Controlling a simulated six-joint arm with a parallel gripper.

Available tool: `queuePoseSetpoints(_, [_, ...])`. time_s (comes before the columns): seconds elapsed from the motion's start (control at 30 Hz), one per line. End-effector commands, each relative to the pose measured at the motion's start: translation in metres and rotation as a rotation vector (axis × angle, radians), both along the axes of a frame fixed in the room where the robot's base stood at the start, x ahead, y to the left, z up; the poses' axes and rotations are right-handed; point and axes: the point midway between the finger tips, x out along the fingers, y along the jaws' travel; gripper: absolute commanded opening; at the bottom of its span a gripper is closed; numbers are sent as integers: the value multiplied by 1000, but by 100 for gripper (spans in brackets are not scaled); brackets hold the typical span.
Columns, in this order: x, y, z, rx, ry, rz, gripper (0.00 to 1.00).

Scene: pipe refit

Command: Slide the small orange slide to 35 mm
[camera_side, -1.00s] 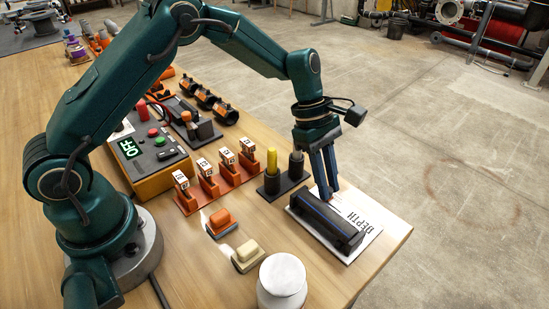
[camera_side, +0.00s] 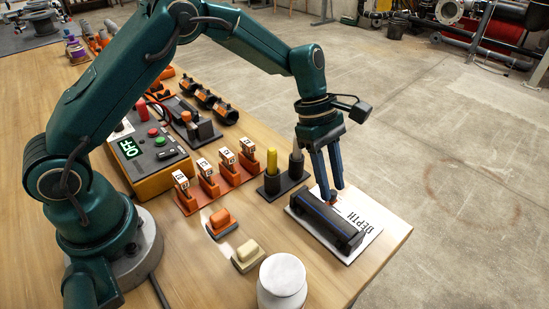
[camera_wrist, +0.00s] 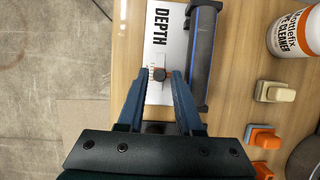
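The small orange slide (camera_wrist: 169,73) shows in the wrist view beside a round dark knob (camera_wrist: 159,75), on the white card marked DEPTH (camera_wrist: 157,50). A spot of its orange also shows below my fingertips in the side view (camera_side: 333,198). A long black block (camera_side: 325,221) with a blue line lies along the card; it is also in the wrist view (camera_wrist: 199,55). My gripper (camera_wrist: 159,76) is open, its blue fingertips on either side of the knob with a gap at each side. Small scale marks show left of the knob; their values are too small to read.
A white tub (camera_side: 283,281) stands at the front edge. A cream block (camera_side: 248,253) and an orange block (camera_side: 220,221) lie left of the card. A dark holder with a yellow peg (camera_side: 272,161) stands behind it. Numbered orange stands (camera_side: 207,178) are further left.

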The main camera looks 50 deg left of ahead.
Motion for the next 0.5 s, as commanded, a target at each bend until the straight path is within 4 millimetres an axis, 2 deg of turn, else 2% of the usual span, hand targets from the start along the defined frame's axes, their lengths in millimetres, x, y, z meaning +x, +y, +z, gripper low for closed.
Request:
queuePoseSetpoints(0.23, [1, 13, 32, 0, -4, 2, 34])
queuePoseSetpoints(0.5, [0, 16, 40, 1, 0, 0, 34])
